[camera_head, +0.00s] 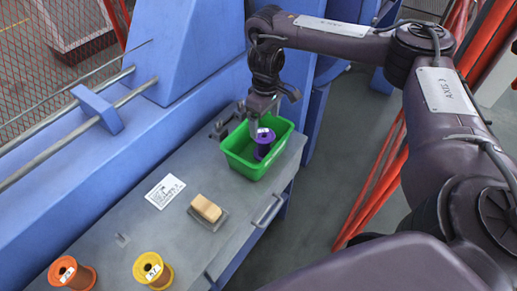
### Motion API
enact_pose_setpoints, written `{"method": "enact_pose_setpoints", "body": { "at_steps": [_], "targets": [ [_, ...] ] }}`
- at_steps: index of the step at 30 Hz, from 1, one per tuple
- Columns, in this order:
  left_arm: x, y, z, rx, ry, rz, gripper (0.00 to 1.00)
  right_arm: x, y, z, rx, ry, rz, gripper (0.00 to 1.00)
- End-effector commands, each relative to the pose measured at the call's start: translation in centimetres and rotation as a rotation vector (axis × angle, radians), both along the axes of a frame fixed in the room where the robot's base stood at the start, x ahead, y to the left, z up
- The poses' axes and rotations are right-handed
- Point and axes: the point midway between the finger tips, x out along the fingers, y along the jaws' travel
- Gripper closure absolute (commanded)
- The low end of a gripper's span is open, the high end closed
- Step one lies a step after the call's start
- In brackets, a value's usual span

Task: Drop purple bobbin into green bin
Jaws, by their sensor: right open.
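The purple bobbin (264,146) stands inside the green bin (240,168), near its right side, with a small white label at its top. The green bin sits on the grey bench top. My right gripper (262,120) is open just above the bobbin, its fingers pointing down over the bin. Part of the bobbin's top is hidden by the fingers. My left gripper is not in view.
An orange bobbin (72,273) and a yellow bobbin (152,270) stand at the bench's front left. A tan block (206,208) and a white paper (165,191) lie on the bench (140,225). Blue machine housing (200,45) rises behind.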

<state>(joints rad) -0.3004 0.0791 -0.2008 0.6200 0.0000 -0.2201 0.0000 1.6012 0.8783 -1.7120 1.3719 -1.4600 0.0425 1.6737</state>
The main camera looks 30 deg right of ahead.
Motion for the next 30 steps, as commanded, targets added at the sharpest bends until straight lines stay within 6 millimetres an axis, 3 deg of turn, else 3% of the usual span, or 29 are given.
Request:
{"method": "enact_pose_setpoints", "body": {
  "at_steps": [7,16,21,30],
  "targets": [
    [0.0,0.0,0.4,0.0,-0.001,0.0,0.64,0.0,0.0,0.7,-0.001,-0.001,0.001,0.14],
    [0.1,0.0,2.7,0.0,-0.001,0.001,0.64,0.1,0.0,5.8,-0.002,-0.004,0.001,0.14],
    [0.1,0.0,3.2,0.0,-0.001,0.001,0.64,0.1,0.0,7.5,-0.001,-0.001,0.001,0.14],
    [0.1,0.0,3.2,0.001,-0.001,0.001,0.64,0.0,0.0,7.8,0.0,0.001,0.0,0.14]
  ]
}}
